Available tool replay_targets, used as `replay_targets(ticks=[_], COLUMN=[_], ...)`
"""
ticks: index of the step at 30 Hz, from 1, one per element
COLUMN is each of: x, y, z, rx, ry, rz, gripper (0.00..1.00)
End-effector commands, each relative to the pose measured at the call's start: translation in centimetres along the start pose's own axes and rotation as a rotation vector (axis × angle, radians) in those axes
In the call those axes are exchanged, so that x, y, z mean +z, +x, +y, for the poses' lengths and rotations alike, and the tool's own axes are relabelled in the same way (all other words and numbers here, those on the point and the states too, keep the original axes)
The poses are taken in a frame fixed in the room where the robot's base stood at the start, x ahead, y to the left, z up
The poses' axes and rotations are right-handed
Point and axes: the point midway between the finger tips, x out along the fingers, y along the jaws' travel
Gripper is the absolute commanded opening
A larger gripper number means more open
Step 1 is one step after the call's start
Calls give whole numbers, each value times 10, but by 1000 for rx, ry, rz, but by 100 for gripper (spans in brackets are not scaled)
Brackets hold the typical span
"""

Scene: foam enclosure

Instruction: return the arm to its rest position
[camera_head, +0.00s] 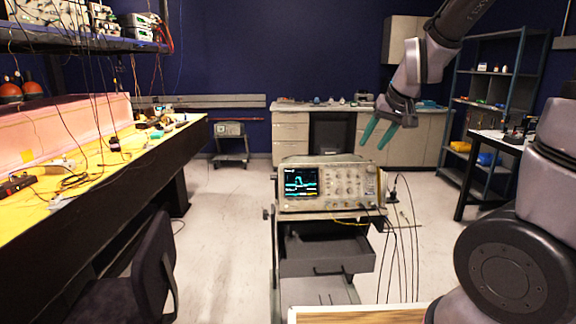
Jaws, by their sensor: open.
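My gripper (379,135) shows in the head view at the upper right of centre. Its two teal fingers are apart, point down and to the left, and hold nothing. It hangs in the air, above and to the right of the oscilloscope in the picture, with the far cabinets behind it. My arm comes down from the top right edge. Another large grey joint of my arm fills the lower right.
An oscilloscope (345,186) stands on a cart (322,252) with cables hanging at its right. A long yellow-topped bench (105,182) runs along the left, with a dark chair (140,275) before it. Shelves (493,85) and a dark table stand right. Floor between bench and cart is clear.

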Motion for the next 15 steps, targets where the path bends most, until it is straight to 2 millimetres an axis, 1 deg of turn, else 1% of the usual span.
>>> replay_targets(ticks=[1,2,3,5,6,9,12,15], x=[3,6,11,20,27,46,65,80], y=[-26,-39,-56,-81,-97,-132,-157,-172], z=[2,2,2,3,3,4,4,3], rx=[-24,-34,-46,-57,-61,-57,-40,-20], ry=[43,62,86,121,142,188,224,250], rz=[14,16,21,29,34,51,66,76], gripper=[48,48,48,48,48,48,48,48])
